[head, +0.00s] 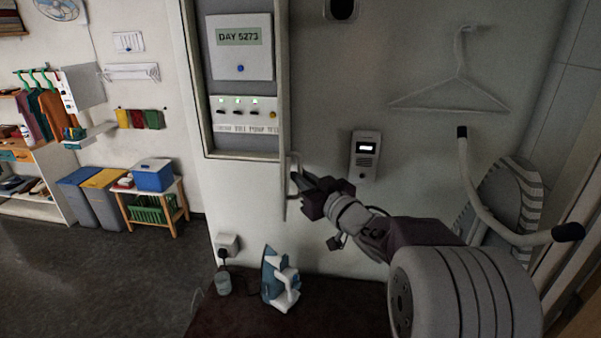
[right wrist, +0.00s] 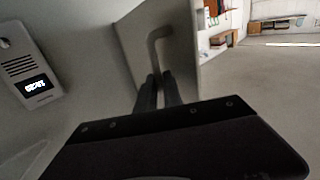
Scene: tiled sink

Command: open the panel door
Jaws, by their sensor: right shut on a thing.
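The panel door (head: 284,90) stands open, swung out from the wall box and seen nearly edge-on at the box's right side. Its pale bar handle (head: 292,160) is on the lower part of the door. My right gripper (head: 297,180) is shut on this handle. In the right wrist view the two fingers (right wrist: 160,90) close around the lower end of the curved handle (right wrist: 157,42), against the door's pale face (right wrist: 175,45). The open panel (head: 196,110) shows a "DAY 5273" display (head: 240,38) and a row of switches (head: 240,108). My left gripper is out of view.
An intercom (head: 365,155) is on the wall just right of my right gripper. A hanger (head: 455,90) hangs at the right. Floor at left is open.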

